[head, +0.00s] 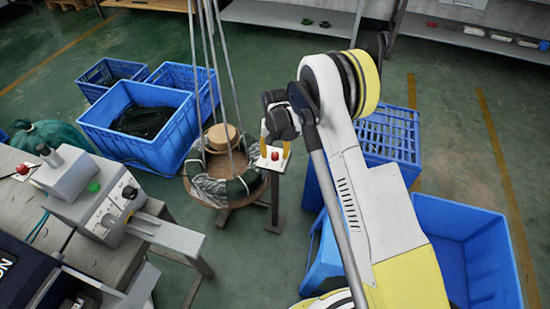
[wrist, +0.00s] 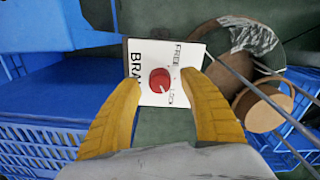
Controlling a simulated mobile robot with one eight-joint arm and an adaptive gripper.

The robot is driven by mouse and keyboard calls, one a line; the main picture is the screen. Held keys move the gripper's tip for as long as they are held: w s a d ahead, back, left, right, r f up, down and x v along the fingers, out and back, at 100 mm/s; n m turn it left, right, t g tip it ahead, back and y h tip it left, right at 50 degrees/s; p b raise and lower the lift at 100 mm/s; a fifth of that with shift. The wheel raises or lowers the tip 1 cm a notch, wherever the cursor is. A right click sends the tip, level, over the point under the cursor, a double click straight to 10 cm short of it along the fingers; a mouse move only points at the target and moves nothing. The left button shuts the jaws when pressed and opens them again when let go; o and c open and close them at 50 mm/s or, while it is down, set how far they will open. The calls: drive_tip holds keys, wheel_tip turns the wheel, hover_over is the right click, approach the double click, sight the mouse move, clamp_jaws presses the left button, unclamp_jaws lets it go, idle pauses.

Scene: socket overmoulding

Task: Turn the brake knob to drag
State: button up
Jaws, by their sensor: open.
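The brake knob is a red round knob (head: 275,156) on a white plate on top of a post; it also shows in the wrist view (wrist: 159,78). The white plate (wrist: 148,52) reads FREE and LOCK, with a partly covered word starting BRA. No drag label is visible. A small pale mark shows at the knob's lower edge; I cannot tell its setting surely. My gripper (head: 275,144) is open above the plate. In the wrist view its yellow fingers (wrist: 163,80) stand on either side of the knob, with gaps; I see no contact.
A hanging round wooden platform (head: 222,200) with coiled cable and several ropes stands close left of the post (head: 275,208). Blue crates (head: 150,122) stand behind left and right. A grey machine (head: 95,205) is at the left. Green floor is open between them.

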drive_tip(key=shift+f, duration=0.4)
clamp_jaws()
drive_tip(key=n, duration=0.5)
drive_tip(key=shift+n, duration=0.3)
drive_tip(key=n, duration=0.6)
idle(0.5)
